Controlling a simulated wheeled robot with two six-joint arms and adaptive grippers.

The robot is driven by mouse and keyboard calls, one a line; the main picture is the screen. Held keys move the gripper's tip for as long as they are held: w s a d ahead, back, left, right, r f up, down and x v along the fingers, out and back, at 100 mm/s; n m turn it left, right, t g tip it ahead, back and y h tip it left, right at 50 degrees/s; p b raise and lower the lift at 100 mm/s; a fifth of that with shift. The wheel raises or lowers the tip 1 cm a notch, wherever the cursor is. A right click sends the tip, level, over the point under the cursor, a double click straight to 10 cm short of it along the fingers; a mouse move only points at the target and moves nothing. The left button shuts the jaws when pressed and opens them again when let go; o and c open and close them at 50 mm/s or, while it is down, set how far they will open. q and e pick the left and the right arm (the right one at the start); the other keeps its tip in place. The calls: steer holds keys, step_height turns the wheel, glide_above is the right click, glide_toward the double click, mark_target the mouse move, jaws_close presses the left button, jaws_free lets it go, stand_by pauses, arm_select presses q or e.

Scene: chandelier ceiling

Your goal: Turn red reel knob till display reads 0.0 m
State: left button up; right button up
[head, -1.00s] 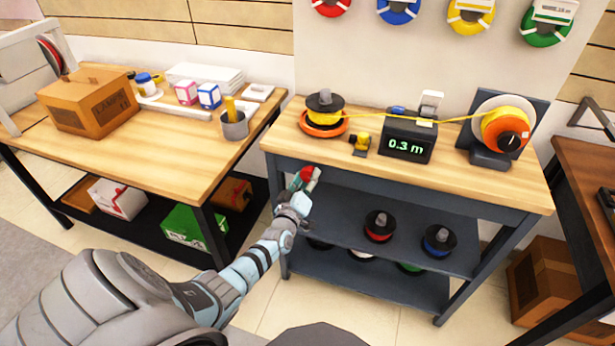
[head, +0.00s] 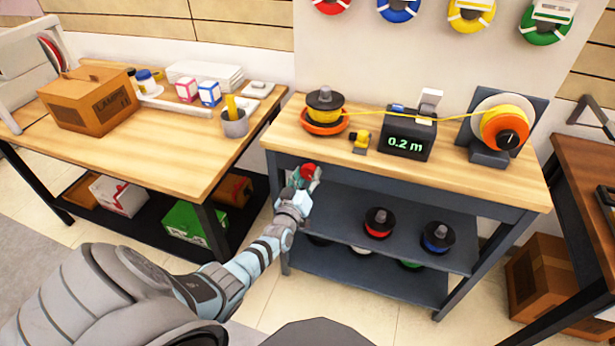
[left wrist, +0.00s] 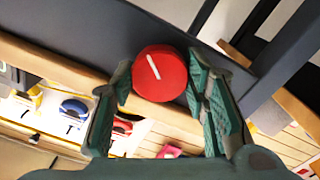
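The red reel knob (left wrist: 152,80), a round disc with a white line mark tilted slightly from upright, is on the front of the dark bench frame; it also shows in the head view (head: 308,171). My left gripper (left wrist: 160,85) has one green finger on each side of the knob, and both look to be against its rim; in the head view it is at the bench's front left corner (head: 304,180). The display (head: 404,145) on the black counter box reads 0.2 m. A yellow line runs from the left reel (head: 325,106) over the box to the orange-faced reel (head: 505,129). My right gripper is not in view.
The bench (head: 470,183) has lower shelves with red (head: 378,222) and blue (head: 438,237) spools. A small yellow-and-black item (head: 360,141) stands left of the box. A second table (head: 170,150) with a carton (head: 92,101) and pen cup (head: 234,123) is at the left.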

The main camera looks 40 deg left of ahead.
arm_select(q)
steer(key=o, duration=0.4)
